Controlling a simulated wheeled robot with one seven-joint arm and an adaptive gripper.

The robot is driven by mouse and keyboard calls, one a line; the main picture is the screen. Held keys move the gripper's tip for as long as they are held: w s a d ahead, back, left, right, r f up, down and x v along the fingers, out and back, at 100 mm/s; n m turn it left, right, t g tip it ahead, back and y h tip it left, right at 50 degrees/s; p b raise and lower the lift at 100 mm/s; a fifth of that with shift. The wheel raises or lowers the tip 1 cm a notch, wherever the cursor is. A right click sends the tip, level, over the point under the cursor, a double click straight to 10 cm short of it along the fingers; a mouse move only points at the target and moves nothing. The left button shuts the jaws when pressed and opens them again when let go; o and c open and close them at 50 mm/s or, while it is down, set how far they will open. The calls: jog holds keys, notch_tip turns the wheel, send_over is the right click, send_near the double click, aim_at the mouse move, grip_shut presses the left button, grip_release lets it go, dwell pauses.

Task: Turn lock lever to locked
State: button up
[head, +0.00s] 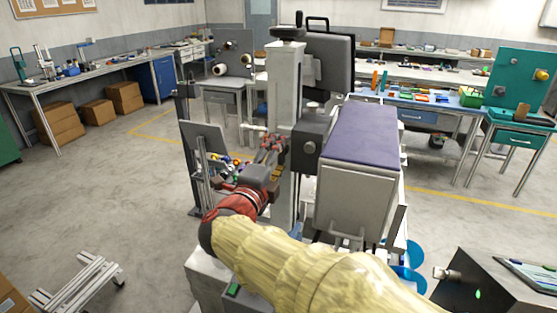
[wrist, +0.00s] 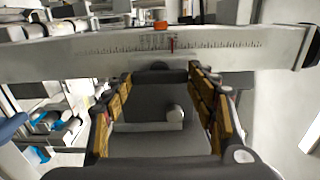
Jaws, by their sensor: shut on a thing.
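My gripper (head: 272,148) is at the left side of a tall pale grey column (head: 284,95) on a machine. In the wrist view my gripper (wrist: 160,76) has its two tan-padded fingers apart, on either side of a dark part with a rounded top, which I take to be the lock lever (wrist: 160,67). It is shut on this part, close to the column's long scale face (wrist: 230,42). The lever is mostly hidden in the head view by my gripper and arm, so its angle cannot be told.
A purple-topped box unit (head: 368,135) stands right of the column. A grey tilted panel (head: 206,142) is left of my gripper. A blue workbench (head: 425,116) stands at the back right. Open floor (head: 110,185) lies to the left.

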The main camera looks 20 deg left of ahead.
jog(key=shift+f, duration=0.1)
jog(key=o, duration=1.1)
jog(key=shift+o, duration=0.3)
jog(key=s, duration=1.2)
jog(key=shift+a, duration=0.45)
jog(key=shift+a, duration=0.1)
